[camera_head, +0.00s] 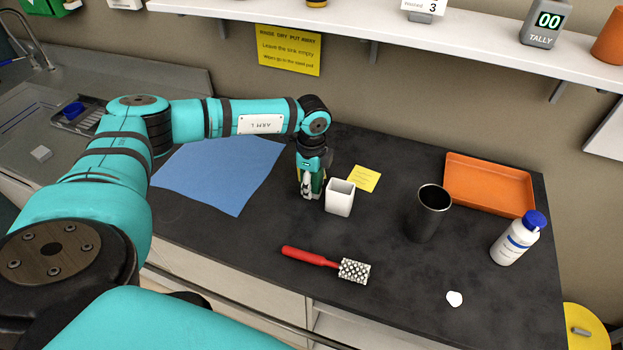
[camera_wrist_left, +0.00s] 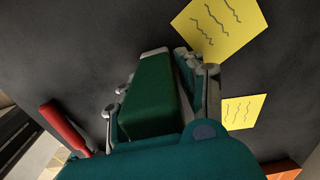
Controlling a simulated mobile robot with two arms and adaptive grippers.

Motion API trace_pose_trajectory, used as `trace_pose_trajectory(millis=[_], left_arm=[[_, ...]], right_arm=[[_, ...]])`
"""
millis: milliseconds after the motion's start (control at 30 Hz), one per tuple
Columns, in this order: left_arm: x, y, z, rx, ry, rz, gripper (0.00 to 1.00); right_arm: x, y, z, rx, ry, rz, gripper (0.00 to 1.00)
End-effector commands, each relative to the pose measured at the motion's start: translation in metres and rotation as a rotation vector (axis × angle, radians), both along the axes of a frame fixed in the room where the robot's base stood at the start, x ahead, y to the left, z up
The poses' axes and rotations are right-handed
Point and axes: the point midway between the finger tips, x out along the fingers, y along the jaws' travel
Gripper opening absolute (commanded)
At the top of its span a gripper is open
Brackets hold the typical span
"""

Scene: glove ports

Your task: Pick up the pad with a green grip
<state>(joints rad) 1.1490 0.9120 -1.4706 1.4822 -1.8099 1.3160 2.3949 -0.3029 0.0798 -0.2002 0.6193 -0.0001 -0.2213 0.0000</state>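My left gripper (camera_head: 311,190) points down at the counter, just left of a white cup. In the left wrist view its fingers (camera_wrist_left: 160,95) lie against both sides of a dark green block (camera_wrist_left: 152,90), the green grip, which has a pale edge at its far end. The green also shows beside the fingers in the head view (camera_head: 318,182). The rest of the pad is mostly hidden by the gripper. I cannot tell whether it touches the counter. My right gripper is not in view.
The white cup (camera_head: 340,198) stands close beside the left gripper. A red-handled brush (camera_head: 312,257) lies nearer. A yellow note (camera_head: 364,179), black tumbler (camera_head: 428,212), orange tray (camera_head: 488,183) and white bottle (camera_head: 513,240) are rightward. A blue mat (camera_head: 215,170) lies left.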

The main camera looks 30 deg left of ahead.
Motion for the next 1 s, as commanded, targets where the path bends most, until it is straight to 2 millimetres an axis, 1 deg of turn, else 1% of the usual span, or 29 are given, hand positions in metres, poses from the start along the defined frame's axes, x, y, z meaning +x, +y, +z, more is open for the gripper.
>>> trace_pose_trajectory(millis=[33, 267, 533, 667, 767, 900, 1000], left_arm=[[0.0, 0.0, 0.0, 0.0, 0.0, 0.0, 0.3], [0.0, 0.0, 0.0, 0.0, 0.0, 0.0, 0.0], [0.0, 0.0, 0.001, 0.0, -0.001, 0.0, 0.0], [0.0, 0.0, 0.006, -0.001, -0.001, 0.0, 0.0], [0.001, 0.0, 0.015, -0.001, -0.003, 0.0, 0.0], [0.001, 0.0, 0.035, 0.0, -0.005, -0.001, 0.0], [-0.019, -0.01, 0.034, -0.001, 0.001, -0.006, 0.0]], right_arm=[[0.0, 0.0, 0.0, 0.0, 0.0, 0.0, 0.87], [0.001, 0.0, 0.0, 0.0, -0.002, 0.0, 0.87], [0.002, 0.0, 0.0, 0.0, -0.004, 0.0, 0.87], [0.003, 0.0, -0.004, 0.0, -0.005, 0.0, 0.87], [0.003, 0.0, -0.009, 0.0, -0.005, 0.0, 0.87], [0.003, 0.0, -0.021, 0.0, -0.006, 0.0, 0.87], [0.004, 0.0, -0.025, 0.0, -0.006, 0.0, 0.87]])
